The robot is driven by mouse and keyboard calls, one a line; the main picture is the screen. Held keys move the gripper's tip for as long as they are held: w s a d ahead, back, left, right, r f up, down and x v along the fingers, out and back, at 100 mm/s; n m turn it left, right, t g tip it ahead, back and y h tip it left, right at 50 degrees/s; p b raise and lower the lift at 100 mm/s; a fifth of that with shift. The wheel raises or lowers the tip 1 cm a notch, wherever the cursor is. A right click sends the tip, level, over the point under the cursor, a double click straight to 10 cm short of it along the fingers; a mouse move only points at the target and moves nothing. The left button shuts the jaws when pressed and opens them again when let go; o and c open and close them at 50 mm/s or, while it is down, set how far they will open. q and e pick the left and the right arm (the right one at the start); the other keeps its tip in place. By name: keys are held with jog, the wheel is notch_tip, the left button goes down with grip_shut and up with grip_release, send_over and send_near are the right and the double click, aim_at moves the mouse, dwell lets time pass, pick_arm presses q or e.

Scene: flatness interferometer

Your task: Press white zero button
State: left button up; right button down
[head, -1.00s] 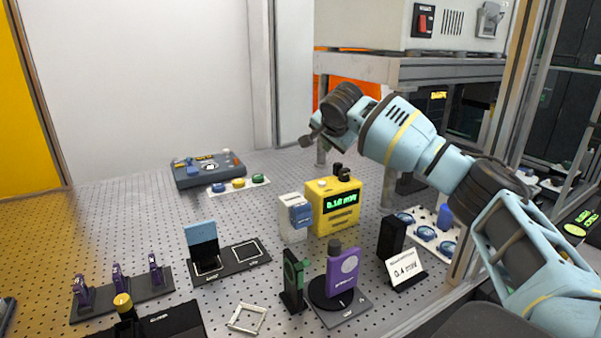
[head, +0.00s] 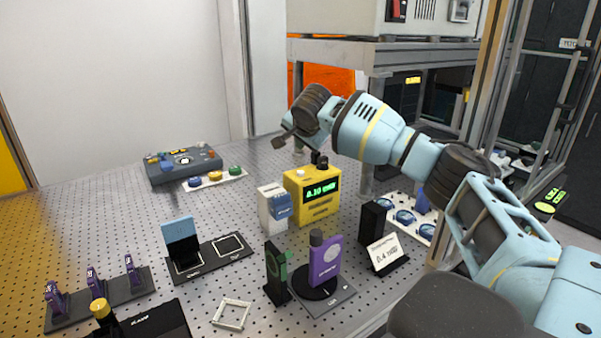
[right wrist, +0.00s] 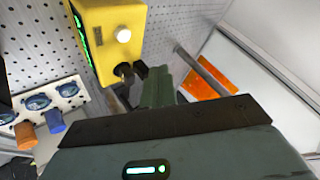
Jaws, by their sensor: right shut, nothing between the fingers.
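The yellow meter (head: 314,208) with a lit green display stands mid-table in the head view. A small white button (head: 301,173) sits on its top. My left gripper is out of view.
A white-and-blue block (head: 272,208) stands beside the meter's left side. A black stand (head: 372,226), a purple device (head: 325,262) and a card (head: 383,253) stand in front. A grey control box (head: 183,165) is at the back left. Perforated table is free between them.

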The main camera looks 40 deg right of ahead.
send_over(301, 177)
jog(key=shift+f, duration=2.6)
jog(key=shift+f, duration=0.1)
jog(key=shift+f, duration=0.3)
jog(key=shift+f, duration=0.5)
dwell(0.9)
jog(key=shift+r, duration=0.9)
jog(key=shift+r, duration=2.55)
jog(key=shift+f, duration=0.15)
